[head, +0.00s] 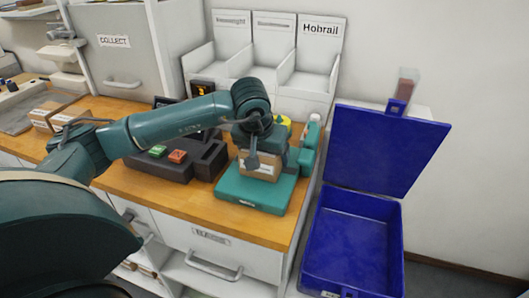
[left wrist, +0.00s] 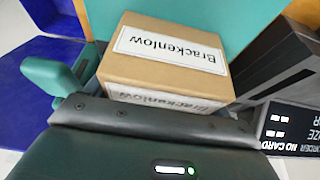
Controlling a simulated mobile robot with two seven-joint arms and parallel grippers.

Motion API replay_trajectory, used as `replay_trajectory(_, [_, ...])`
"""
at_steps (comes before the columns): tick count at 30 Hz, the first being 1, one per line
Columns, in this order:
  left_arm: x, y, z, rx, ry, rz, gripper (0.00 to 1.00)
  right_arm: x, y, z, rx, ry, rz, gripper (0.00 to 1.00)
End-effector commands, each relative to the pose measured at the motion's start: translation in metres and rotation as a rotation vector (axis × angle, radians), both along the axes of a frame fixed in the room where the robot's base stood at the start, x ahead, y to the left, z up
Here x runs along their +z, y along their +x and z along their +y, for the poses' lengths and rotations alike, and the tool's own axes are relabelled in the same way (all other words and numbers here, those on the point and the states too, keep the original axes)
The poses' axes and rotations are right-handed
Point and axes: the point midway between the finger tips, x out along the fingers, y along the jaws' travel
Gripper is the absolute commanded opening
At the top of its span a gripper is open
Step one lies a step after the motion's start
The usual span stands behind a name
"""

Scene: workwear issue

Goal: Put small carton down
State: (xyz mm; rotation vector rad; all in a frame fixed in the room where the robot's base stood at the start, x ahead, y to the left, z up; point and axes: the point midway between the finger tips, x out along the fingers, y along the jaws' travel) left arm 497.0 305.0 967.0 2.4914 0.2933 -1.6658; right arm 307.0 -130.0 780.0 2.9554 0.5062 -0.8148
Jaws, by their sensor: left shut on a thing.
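The small carton (head: 262,174) is a brown box with a white label. In the left wrist view the carton (left wrist: 150,69) fills the middle, and its labels read "Brackenlow". My left gripper (head: 254,158) is shut on the carton from above, over a teal flat-topped platform (head: 240,191) at the right end of the wooden counter. The platform also shows behind the carton in the left wrist view (left wrist: 235,14). The carton looks level and very close to the platform; I cannot tell whether it touches. My right gripper is not in view.
A dark unit (head: 180,169) with green and red blocks stands left of the platform. A blue open-lidded bin (head: 352,240) is right of the counter. White bins (head: 303,82), one marked "Hobrail", stand behind. Other cartons (head: 62,119) lie at far left.

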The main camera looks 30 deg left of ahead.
Motion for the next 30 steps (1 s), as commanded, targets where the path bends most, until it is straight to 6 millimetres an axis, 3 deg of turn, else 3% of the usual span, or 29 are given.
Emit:
replay_trajectory(6, [-0.003, 0.000, 0.000, 0.000, 0.000, -0.002, 0.53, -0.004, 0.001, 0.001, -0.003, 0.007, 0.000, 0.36])
replay_trajectory(7, [-0.003, 0.000, 0.000, 0.000, 0.000, -0.001, 0.82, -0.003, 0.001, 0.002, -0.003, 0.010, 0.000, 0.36])
replay_trajectory(13, [-0.002, 0.000, 0.000, 0.000, 0.000, 0.000, 0.99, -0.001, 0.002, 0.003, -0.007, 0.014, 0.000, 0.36])
replay_trajectory(24, [0.006, -0.001, 0.000, 0.000, 0.000, -0.003, 1.00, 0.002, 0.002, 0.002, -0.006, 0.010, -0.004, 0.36])
replay_trajectory(30, [0.041, -0.014, -0.004, -0.001, -0.001, -0.007, 1.00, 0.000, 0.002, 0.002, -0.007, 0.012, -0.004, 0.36])
